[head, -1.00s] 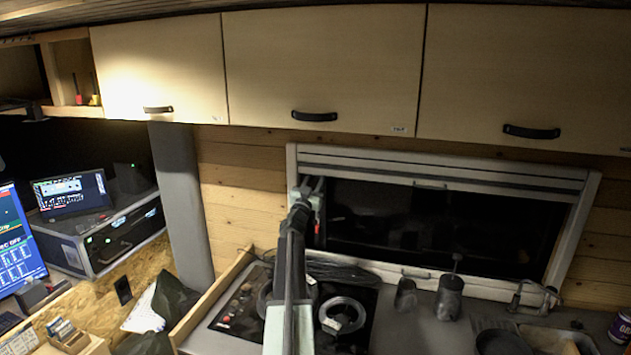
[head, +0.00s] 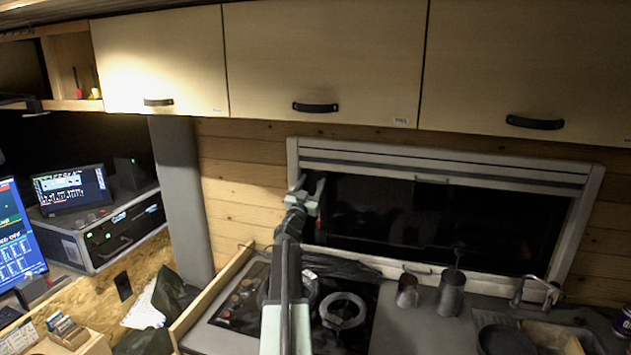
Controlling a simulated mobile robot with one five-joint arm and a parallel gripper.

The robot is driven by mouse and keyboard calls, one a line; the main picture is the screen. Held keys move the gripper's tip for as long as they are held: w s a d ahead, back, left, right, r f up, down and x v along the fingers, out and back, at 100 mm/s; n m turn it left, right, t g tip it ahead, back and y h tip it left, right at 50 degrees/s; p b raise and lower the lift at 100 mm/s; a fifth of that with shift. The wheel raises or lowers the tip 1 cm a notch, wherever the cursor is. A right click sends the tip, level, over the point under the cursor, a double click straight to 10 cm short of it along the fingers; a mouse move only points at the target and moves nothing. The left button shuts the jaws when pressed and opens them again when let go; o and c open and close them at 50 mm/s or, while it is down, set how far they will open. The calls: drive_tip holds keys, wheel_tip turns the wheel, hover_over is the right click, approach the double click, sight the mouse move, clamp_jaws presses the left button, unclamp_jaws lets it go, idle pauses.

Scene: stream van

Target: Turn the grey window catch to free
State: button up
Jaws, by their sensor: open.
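The window (head: 400,215) has a pale grey frame and dark glass. My gripper (head: 308,184) is raised in front of the frame's left side, near its upper left corner. Its two fingers stand apart with nothing seen between them. I cannot tell whether it touches the frame. A small grey bar (head: 417,268) sits on the lower frame and may be a catch. It is well right of and below my gripper. Any catch on the left side of the frame is hidden behind my gripper and wrist, so its position cannot be read.
Wooden cupboards (head: 315,65) with black handles hang above the window. Below are a dark hob (head: 350,330) with a coiled cable (head: 343,308), two dark cups (head: 450,292), a tap (head: 535,288) and a pan (head: 503,340). A wooden partition (head: 215,298) edges the counter's left.

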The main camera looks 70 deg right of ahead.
drive_tip(key=v, duration=0.3)
